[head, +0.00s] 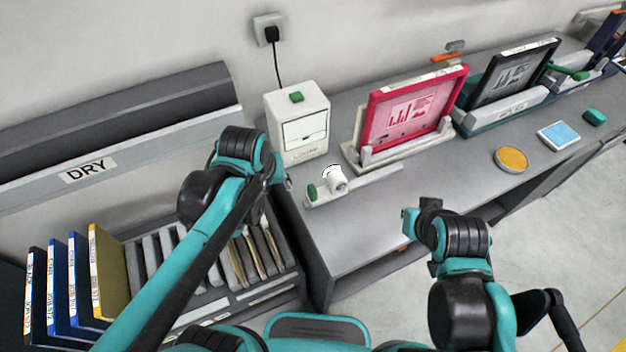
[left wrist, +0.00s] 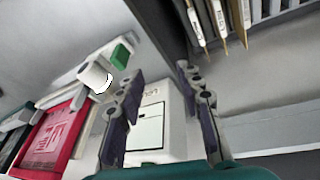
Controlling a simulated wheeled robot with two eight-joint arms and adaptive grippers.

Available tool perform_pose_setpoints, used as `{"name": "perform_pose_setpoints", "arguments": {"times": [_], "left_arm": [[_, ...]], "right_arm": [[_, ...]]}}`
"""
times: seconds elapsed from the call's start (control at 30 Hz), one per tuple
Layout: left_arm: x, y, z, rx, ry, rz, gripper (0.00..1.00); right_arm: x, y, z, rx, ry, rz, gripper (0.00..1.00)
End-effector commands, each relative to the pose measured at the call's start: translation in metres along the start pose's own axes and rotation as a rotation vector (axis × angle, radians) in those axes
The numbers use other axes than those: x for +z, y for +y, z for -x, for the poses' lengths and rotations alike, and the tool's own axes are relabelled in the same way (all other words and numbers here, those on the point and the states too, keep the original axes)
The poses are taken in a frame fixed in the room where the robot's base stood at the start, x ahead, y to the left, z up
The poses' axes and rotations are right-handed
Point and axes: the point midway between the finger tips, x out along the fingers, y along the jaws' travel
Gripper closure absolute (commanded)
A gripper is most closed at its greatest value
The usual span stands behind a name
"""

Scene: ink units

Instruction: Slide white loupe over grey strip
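The white loupe (head: 336,180) is a short white cylinder standing at the grey strip (head: 378,178) on the grey counter. A small green block (head: 312,192) is at the strip's left end. In the left wrist view the loupe (left wrist: 93,78) and the green block (left wrist: 121,55) lie left of my fingers. My left gripper (left wrist: 160,100) is open and empty, its fingers wide apart; in the head view it is left of the loupe, partly hidden by its own wrist. My right gripper (head: 420,212) is over the counter's front edge, right of the loupe; its fingers are unclear.
A white box (head: 298,122) with a green button stands behind the loupe. A red framed screen (head: 412,108) and a black one (head: 513,73) stand in holders to the right. A rack with several upright frames (head: 107,270) is at the left. The counter's front middle is clear.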

Motion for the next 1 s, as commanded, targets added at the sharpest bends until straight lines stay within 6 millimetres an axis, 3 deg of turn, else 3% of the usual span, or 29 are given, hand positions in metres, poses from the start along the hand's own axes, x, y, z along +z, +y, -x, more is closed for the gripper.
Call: {"name": "perform_pose_setpoints", "arguments": {"times": [0.2,0.5,0.77,1.0], "left_arm": [[-0.023,0.039,-0.004,-0.042,-0.131,0.113,0.64],[-0.032,0.081,-0.028,-0.135,-0.271,0.25,0.64],[-0.028,0.091,-0.044,-0.17,-0.306,0.291,0.64],[-0.017,0.087,-0.078,-0.17,-0.306,0.291,0.64]], "right_arm": [[-0.019,0.0,0.027,0.0,0.0,0.0,1.0],[-0.037,0.0,0.051,0.0,0.0,0.0,1.0],[-0.039,0.0,0.055,0.0,0.0,0.0,1.0],[-0.034,0.0,0.047,0.0,0.0,0.0,1.0]]}}
